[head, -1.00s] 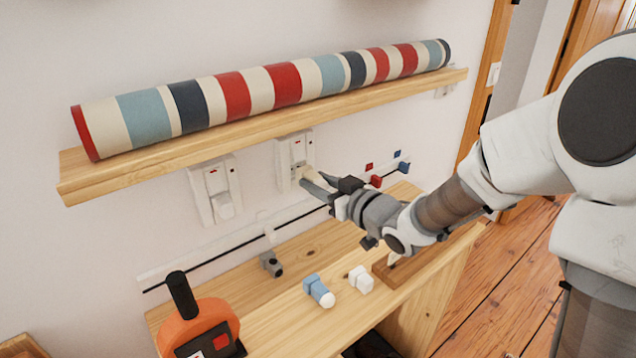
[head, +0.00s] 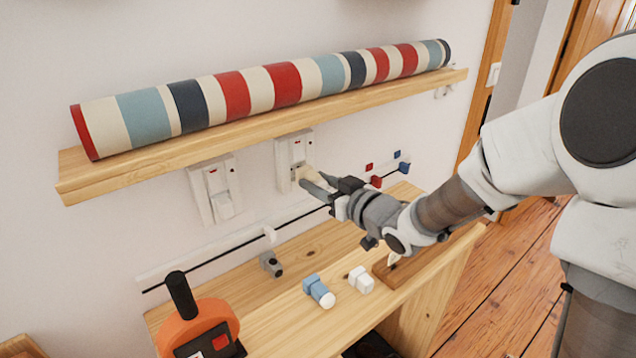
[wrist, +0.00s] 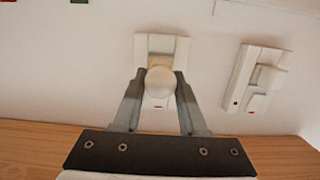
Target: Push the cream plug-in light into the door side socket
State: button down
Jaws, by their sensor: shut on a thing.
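The cream plug-in light (wrist: 161,82) is between my two fingers in the wrist view, its round end toward the camera. My gripper (wrist: 160,98) is shut on it. In the head view my gripper (head: 311,184) is at the lower part of the door side socket (head: 295,149), the right one of two white wall sockets. This socket also shows behind the light in the wrist view (wrist: 178,46). The light covers the middle of the socket face, and only a little of it (head: 305,172) shows in the head view. I cannot tell how deep it sits.
A second socket (head: 209,182) with a white plug in it is to the left. A wooden shelf (head: 130,170) with a striped roll (head: 255,90) juts out just above. Below, a wooden top (head: 285,335) holds blue (head: 319,291) and white (head: 361,279) pieces and an orange device (head: 198,330).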

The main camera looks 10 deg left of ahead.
jog(key=shift+x, duration=1.4)
jog(key=shift+c, duration=1.9)
grip_release()
jog(key=shift+r, duration=0.2)
jog(key=p+v, duration=0.1)
jog(key=v, duration=1.6)
jog(key=shift+d, duration=0.2)
jog(key=shift+r+p, duration=0.15)
jog(key=shift+p, duration=0.15)
